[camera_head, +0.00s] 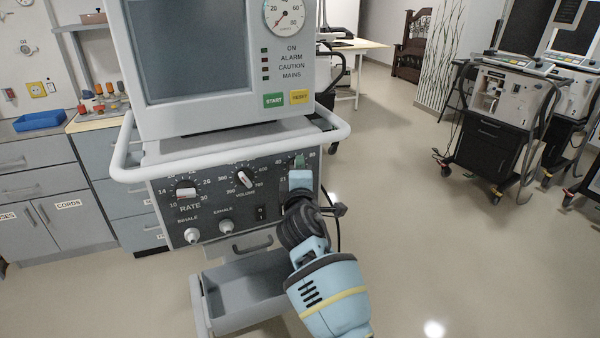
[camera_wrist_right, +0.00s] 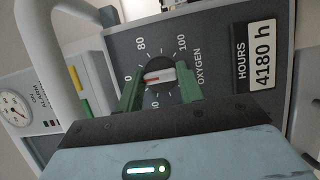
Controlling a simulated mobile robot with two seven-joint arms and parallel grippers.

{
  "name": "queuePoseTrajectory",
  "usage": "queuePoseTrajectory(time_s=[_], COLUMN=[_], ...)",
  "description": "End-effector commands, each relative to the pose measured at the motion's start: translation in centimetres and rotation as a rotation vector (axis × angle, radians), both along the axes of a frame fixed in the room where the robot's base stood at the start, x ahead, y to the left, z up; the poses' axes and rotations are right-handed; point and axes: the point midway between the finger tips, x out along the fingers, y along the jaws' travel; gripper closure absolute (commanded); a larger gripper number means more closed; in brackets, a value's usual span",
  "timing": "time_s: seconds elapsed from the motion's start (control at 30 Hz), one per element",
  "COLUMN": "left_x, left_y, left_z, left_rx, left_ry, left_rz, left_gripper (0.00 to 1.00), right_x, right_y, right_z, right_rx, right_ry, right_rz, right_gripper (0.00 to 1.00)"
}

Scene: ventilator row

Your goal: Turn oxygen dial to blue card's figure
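The oxygen dial (camera_wrist_right: 160,76) shows in the right wrist view as a round dark knob with a white and red bar lying nearly level across it. Its printed scale shows 80 and 100; lower figures are partly hidden. My right gripper (camera_wrist_right: 160,82) has its green fingers on either side of the dial, very near its edges. I cannot tell whether they press on it. In the head view my right gripper (camera_head: 300,162) is at the right part of the ventilator's panel (camera_head: 215,222) and hides the dial. My left gripper is out of view. I make out no blue card.
The ventilator carries a RATE dial (camera_head: 186,194), a VOLUME dial (camera_head: 244,179), a pale handrail (camera_head: 122,150) and an open grey drawer (camera_head: 215,298). A blue tray (camera_head: 40,121) lies on the left counter. More ventilators (camera_head: 492,105) stand right, with clear floor between.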

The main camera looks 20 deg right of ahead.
Motion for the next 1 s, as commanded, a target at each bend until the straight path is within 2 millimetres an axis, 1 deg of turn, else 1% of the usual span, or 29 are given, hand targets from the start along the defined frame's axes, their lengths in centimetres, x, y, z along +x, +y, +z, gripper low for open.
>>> queuePoseTrajectory(time_s=[0.03,0.13,0.17,0.43,0.53,0.67,0.9,1.0], left_x=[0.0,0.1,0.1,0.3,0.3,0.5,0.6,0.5], left_y=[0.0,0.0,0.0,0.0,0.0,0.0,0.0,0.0], left_z=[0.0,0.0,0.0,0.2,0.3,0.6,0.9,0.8], left_rx=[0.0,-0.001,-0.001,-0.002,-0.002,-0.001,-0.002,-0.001], left_ry=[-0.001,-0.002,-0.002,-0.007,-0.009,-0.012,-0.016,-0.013], left_rz=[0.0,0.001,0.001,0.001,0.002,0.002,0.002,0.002], left_gripper=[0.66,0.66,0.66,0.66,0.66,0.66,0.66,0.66], right_x=[0.0,0.0,0.0,-0.1,-0.5,-1.8,-5.2,-6.3], right_y=[0.0,0.0,0.0,0.0,0.2,0.6,1.6,2.0], right_z=[0.0,0.0,0.0,0.0,-0.1,0.0,0.0,0.0], right_rx=[0.0,0.0,0.0,-0.001,-0.001,0.001,0.001,0.0], right_ry=[0.0,0.0,0.0,0.0,0.0,0.0,0.0,0.0], right_rz=[0.0,0.0,0.0,0.0,0.0,0.0,0.001,0.001], right_gripper=[0.57,0.44,0.42,0.42,0.42,0.42,0.42,0.42])
